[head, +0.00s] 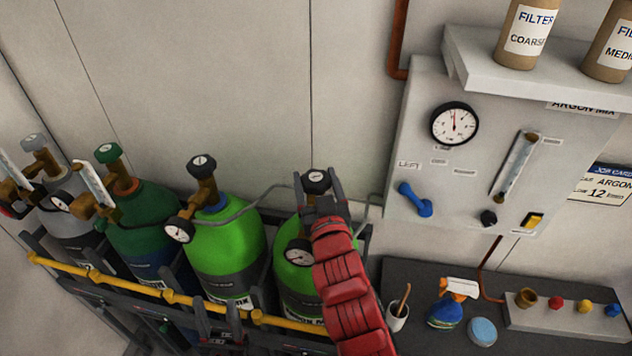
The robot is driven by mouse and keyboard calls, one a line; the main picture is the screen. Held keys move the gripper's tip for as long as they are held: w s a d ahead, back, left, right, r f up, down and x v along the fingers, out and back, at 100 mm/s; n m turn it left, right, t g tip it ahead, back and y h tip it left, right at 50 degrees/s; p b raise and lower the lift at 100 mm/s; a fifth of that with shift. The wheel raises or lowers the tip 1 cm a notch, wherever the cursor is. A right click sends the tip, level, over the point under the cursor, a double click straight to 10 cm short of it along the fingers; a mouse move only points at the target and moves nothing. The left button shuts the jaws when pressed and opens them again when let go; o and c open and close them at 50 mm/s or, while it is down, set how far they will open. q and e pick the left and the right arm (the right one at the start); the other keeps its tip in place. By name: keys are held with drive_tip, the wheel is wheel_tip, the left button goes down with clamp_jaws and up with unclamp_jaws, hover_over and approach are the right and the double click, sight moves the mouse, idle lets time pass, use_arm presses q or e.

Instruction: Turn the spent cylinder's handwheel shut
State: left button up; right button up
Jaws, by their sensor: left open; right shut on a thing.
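Two bright green cylinders stand in the rack, a left one (228,245) and a right one (292,283). The left one has a black handwheel (201,166) on a brass valve and a gauge (179,231). My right gripper (317,183), on the red-sleeved arm, is shut on the black handwheel (316,176) of the right green cylinder. That cylinder's gauge (298,252) shows beside the arm, which hides part of its body. I cannot tell from the gauges which cylinder is spent. My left gripper (218,318) is open and empty, low in front of the rack.
A dark green cylinder (155,215) and a grey one (75,230) stand further left. A yellow rail (110,281) runs along the rack front. At right, a wall panel (445,200) carries a gauge and blue lever, above a dark bench (420,335) with small items.

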drive_tip(key=shift+h, duration=0.3)
drive_tip(key=o, duration=1.3)
